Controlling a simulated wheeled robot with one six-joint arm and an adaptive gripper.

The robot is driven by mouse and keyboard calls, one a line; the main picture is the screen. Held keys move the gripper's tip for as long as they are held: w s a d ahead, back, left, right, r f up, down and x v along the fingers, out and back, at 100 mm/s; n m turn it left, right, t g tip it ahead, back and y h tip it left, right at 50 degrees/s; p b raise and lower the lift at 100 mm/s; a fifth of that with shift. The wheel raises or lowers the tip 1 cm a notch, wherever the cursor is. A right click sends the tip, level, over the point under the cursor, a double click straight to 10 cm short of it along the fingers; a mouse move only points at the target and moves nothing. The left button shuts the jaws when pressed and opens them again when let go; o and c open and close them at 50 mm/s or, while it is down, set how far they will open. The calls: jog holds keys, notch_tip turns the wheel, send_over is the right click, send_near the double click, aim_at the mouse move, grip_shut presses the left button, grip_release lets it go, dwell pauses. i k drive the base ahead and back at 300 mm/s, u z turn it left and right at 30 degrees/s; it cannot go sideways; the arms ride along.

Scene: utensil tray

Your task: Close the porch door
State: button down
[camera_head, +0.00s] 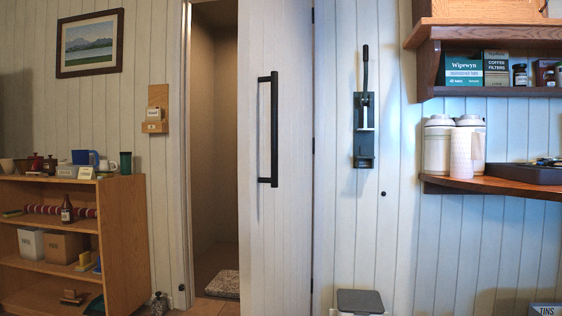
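The porch door (296,200) is a white panel in the middle of the view, with a long black vertical bar handle (274,130) near its left side. It stands partly open. A tall gap (215,150) shows between its left edge and the white door frame (187,150) on the left. Small dark fittings that look like hinges show along the door's right edge. My gripper is not in view, so I cannot tell its state or where it is relative to the handle.
A speckled mat (223,284) lies on the floor inside the opening. A wooden shelf unit (125,225) with several items stands at left. A grey-lidded bin (360,301) stands right of the door. Wooden wall shelves (490,185) hold canisters at right.

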aim_at(276, 146)
jog(key=z, duration=0.85)
jog(key=i, duration=0.8)
jog(key=u, duration=0.15)
